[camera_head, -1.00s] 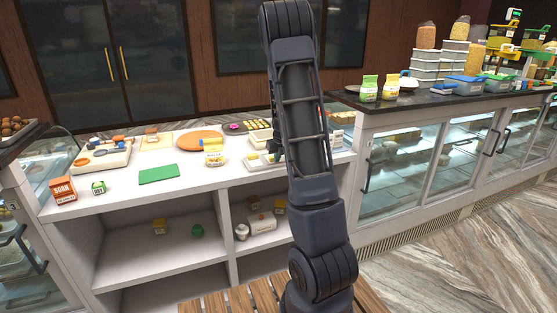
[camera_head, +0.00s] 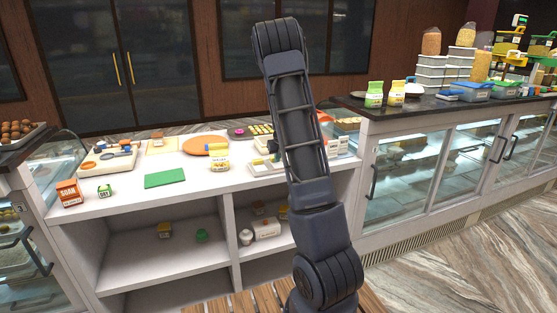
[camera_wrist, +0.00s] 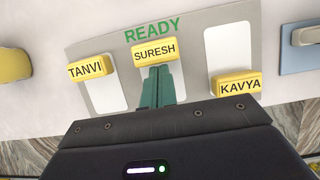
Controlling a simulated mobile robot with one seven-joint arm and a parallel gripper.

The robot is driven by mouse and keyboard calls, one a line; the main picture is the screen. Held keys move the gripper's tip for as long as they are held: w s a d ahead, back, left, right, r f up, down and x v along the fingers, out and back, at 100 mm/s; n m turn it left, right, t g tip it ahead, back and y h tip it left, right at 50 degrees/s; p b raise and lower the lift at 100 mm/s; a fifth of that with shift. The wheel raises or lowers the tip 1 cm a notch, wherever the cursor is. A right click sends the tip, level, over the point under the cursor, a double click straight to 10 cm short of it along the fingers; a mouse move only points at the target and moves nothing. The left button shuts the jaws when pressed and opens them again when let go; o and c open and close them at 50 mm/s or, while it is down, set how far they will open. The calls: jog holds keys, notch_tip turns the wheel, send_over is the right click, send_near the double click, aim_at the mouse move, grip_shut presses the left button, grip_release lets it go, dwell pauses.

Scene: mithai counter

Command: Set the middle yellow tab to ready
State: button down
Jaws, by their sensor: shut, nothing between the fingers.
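The wrist view shows a grey board (camera_wrist: 197,38) with green READY lettering along its far edge and three white slots. The middle yellow tab, marked SURESH (camera_wrist: 154,50), sits at the READY end of its slot. The yellow TANVI tab (camera_wrist: 90,67) on the left is also at the far end of its slot. The yellow KAVYA tab (camera_wrist: 236,84) on the right is at the near end. My gripper (camera_wrist: 158,74) is shut, its green fingertips at the near edge of the SURESH tab. I cannot tell whether they touch. In the head view my arm hides the gripper.
A yellow object (camera_wrist: 14,64) lies left of the board, and a blue piece with a pale block (camera_wrist: 300,55) lies right. In the head view the white counter also holds a green mat (camera_head: 165,178) and an orange round board (camera_head: 205,145).

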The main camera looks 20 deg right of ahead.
jog(key=shift+r, duration=0.1)
jog(key=s, duration=0.4)
jog(key=shift+s+r, duration=0.15)
jog(key=shift+r, duration=0.15)
jog(key=v, duration=0.9)
jog(key=shift+r, duration=0.15)
jog(key=s+a+r+n+y, duration=0.1)
jog(key=s+a+r+n, duration=0.4)
jog(key=s+n, duration=0.4)
jog(key=s+a+r+n+y, duration=0.1)
jog(key=s+a+r+n, duration=0.4)
jog(key=s+n, duration=0.4)
jog(key=s+a+r+n+h, duration=0.1)
jog(key=s+n, duration=0.8)
jog(key=s, duration=0.1)
jog(key=s+a+r+n+h, duration=0.1)
jog(key=s+a+n, duration=0.1)
jog(key=s+n, duration=0.7)
jog(key=shift+s+a+r, duration=0.25)
jog(key=shift+s, duration=0.1)
